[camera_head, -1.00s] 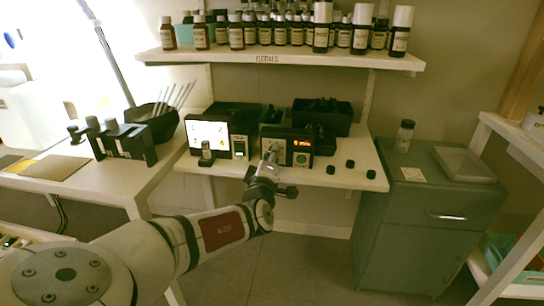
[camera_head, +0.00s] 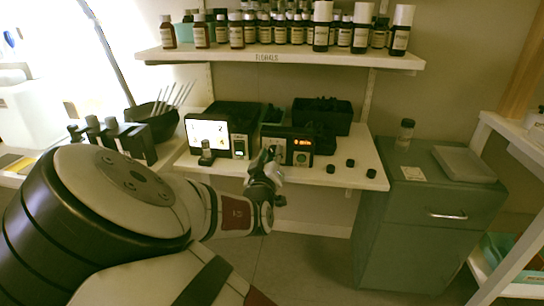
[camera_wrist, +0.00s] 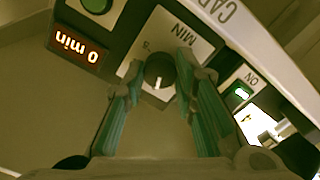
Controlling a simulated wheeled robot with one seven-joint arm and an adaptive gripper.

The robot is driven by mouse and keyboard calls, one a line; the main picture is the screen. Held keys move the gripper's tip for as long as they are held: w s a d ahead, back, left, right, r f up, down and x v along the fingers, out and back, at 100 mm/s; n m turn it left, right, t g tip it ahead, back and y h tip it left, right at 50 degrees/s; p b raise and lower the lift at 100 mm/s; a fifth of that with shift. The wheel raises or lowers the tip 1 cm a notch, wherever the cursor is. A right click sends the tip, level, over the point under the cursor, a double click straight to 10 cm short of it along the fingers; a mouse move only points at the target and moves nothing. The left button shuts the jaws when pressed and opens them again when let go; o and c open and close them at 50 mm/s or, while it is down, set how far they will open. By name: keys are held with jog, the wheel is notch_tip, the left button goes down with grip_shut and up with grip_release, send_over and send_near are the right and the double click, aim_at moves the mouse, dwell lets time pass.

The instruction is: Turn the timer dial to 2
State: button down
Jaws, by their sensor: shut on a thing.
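The timer box (camera_head: 287,135) stands on the white table, with a lit orange display (camera_head: 302,142). In the wrist view the display (camera_wrist: 76,47) reads "0 min" and looks turned around. The round black timer dial (camera_wrist: 160,70) carries a white pointer line and sits on a pale plate (camera_wrist: 172,32) marked "MIN". My gripper (camera_head: 268,163) is at the front of the timer box. In the wrist view its two fingers straddle the dial and are shut on it. The gripper hides the dial in the head view, and most scale numbers cannot be read.
Several black knobs (camera_head: 350,163) lie at right. A bottle shelf (camera_head: 280,58) hangs above. A green button (camera_wrist: 97,4) is near the dial.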

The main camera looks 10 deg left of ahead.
jog(key=shift+f, duration=0.15)
jog(key=c, duration=1.3)
grip_release()
jog(key=s, duration=1.2)
jog(key=shift+a, duration=0.2)
